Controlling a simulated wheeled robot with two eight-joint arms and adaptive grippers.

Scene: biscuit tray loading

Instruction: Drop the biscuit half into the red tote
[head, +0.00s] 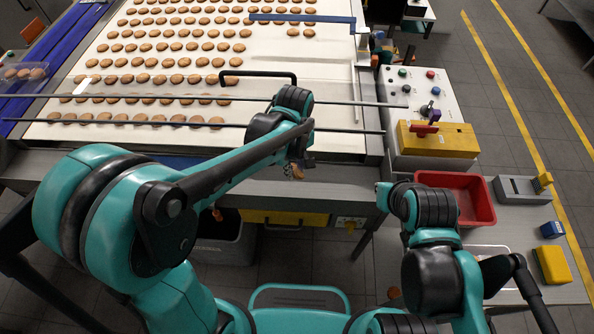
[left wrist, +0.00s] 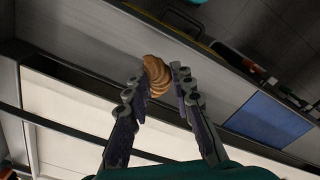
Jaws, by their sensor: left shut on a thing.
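My left gripper (head: 296,166) is shut on the biscuit half (head: 297,172), a small brown piece, just off the front edge of the conveyor. In the left wrist view the biscuit half (left wrist: 157,76) sits at the tips of the two fingers of the left gripper (left wrist: 158,80). The red tote (head: 470,185) stands on the side table at the right, well apart from the left gripper. My right arm covers part of its left side; the floor I can see in it is bare. My right gripper's fingers do not show.
Rows of biscuits lie on the white belt (head: 185,68), with rails across it. A control box (head: 420,95) and a yellow block (head: 437,140) stand behind the tote. A grey bin (head: 228,245) is under the conveyor. My right arm stands close to the tote.

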